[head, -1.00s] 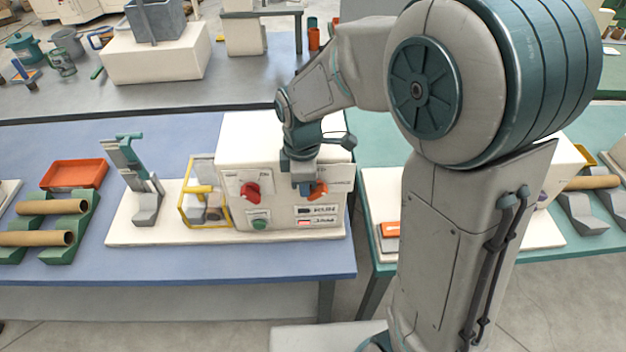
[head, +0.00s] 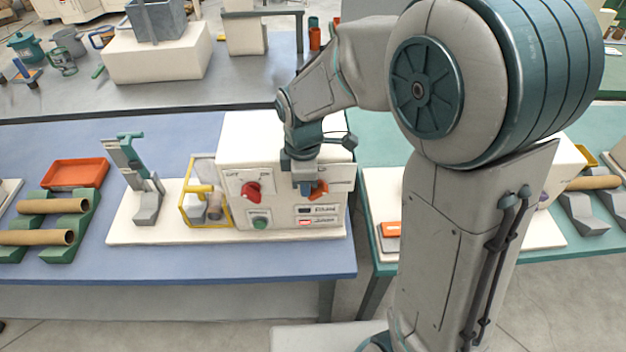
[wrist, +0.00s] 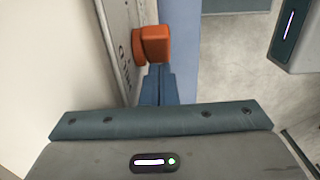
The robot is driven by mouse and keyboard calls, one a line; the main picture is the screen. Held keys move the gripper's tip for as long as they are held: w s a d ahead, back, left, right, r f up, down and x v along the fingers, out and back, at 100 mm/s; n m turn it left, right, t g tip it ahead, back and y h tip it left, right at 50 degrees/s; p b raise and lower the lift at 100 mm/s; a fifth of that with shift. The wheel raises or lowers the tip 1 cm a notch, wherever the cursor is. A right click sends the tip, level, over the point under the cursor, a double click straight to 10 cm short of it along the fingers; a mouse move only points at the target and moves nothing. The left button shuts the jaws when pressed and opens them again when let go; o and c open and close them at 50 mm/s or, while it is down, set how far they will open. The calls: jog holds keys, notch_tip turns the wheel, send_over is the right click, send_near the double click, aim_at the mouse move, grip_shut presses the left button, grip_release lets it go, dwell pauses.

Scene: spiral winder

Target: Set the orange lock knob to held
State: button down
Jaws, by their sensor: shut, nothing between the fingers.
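The orange lock knob (head: 319,189) sits on the right part of the white machine's front panel (head: 281,208). In the wrist view the orange knob (wrist: 153,44) stands out from the panel, just beyond my fingertips. My gripper (head: 306,188) is in front of the panel, at the left side of the knob in the head view. In the wrist view my gripper's fingers (wrist: 158,72) are together, with nothing between them. The tips are at or very close to the knob; I cannot tell whether they touch. Lettering beside the knob is partly visible, and its setting is unclear.
A red knob (head: 251,191) and a green button (head: 260,222) are left of my gripper on the panel. Small displays (head: 318,210) lie below the orange knob. A yellow guard frame (head: 205,192) stands at the machine's left. Blue tabletop (head: 200,262) in front is clear.

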jog(key=shift+a, duration=0.1)
jog(key=shift+a+f, duration=0.2)
jog(key=shift+a, duration=0.5)
notch_tip(320, 180, up, 13)
jog(key=a, duration=0.1)
jog(key=shift+a+p, duration=0.15)
jog(key=shift+p, duration=0.15)
dwell(0.4)
